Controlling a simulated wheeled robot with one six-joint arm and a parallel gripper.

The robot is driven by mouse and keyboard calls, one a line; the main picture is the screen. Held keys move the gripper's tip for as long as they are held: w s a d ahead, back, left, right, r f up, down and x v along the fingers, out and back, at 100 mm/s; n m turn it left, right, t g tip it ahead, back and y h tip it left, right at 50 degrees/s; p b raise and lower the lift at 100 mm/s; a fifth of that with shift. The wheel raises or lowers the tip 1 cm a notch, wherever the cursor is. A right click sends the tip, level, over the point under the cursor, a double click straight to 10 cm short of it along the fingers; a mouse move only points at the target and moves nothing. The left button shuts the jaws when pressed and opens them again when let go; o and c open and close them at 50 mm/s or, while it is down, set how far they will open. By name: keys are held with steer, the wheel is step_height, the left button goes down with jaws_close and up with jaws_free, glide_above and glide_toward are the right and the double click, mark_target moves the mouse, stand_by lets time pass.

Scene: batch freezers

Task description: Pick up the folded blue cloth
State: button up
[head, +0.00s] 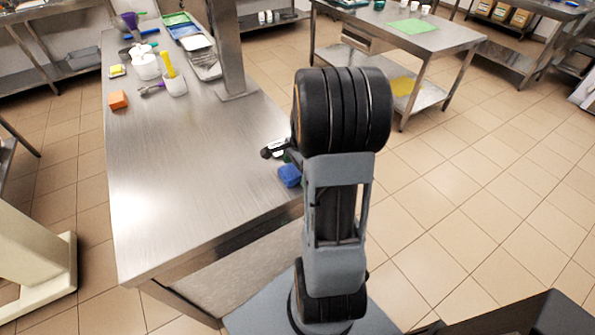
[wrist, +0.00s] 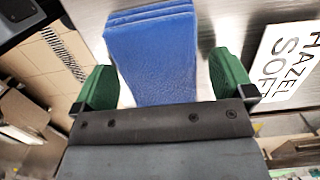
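The folded blue cloth (head: 289,176) lies on the steel table (head: 190,190), near its right edge, partly hidden behind my arm in the head view. In the wrist view the cloth (wrist: 152,50) shows its folded layers at the top and lies between the two green fingertips. My gripper (wrist: 165,85) is open, with a finger on each side of the cloth and a small gap visible on both sides. In the head view only a bit of green finger shows beside the cloth. I cannot tell how far above the table the fingertips are.
A white label reading "HAZEL SO..." (wrist: 290,60) lies right of the cloth. A dark object (head: 270,151) sits just behind the cloth. A steel post (head: 228,50) rises behind. The table's near left is clear.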

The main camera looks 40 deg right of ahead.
steer(key=c, duration=0.9)
steer(key=shift+r, duration=0.2)
steer(key=shift+r, duration=0.25)
step_height(320, 180, up, 2)
steer(key=shift+r, duration=0.1)
steer(key=s+r, duration=0.2)
steer(key=r, duration=0.1)
steer(key=s+d+r, duration=0.1)
steer(key=s+r, duration=0.2)
steer(key=shift+d+r, duration=0.1)
steer(key=shift+d, duration=0.05)
steer(key=shift+c, duration=0.2)
steer(key=s+d+r+b, duration=0.1)
steer(key=s+d+r, duration=0.1)
steer(key=s, duration=0.6)
steer(key=shift+s+r, duration=0.3)
steer(key=shift+r, duration=0.6)
